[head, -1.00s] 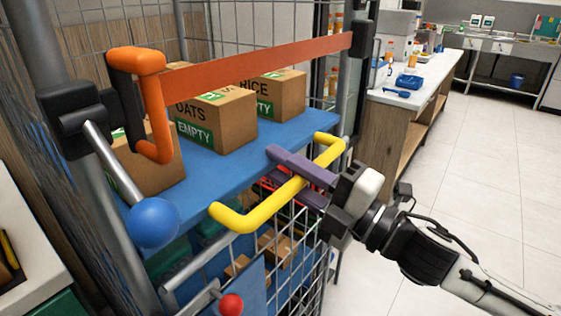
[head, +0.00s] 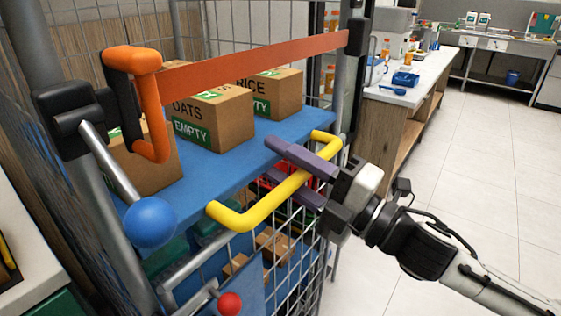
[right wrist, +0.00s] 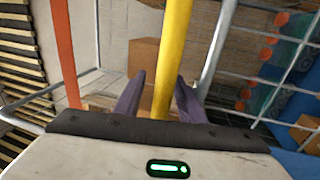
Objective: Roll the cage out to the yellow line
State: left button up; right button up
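The cage (head: 300,262) is a tall grey wire frame with a blue shelf (head: 232,182) in the head view. A yellow bar handle (head: 262,214) sticks out from its front. My right gripper (head: 270,160) has its two purple fingers on either side of this bar. The right wrist view shows the yellow bar (right wrist: 172,60) running between the fingers, with a gap on its left side; contact on its right side is unclear. The fingers stand apart, so the gripper is open around the bar. My left gripper is out of view. No yellow floor line shows.
Cardboard boxes (head: 212,115) stand on the shelf behind an orange strap (head: 255,58). An orange handle (head: 138,62), a blue-knobbed lever (head: 150,222) and a red knob (head: 230,303) sit at the cage's left. A counter (head: 400,130) stands beyond; tiled floor (head: 480,190) at right is clear.

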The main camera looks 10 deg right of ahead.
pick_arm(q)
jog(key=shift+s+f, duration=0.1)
pick_arm(e)
jog(key=shift+s+f, duration=0.1)
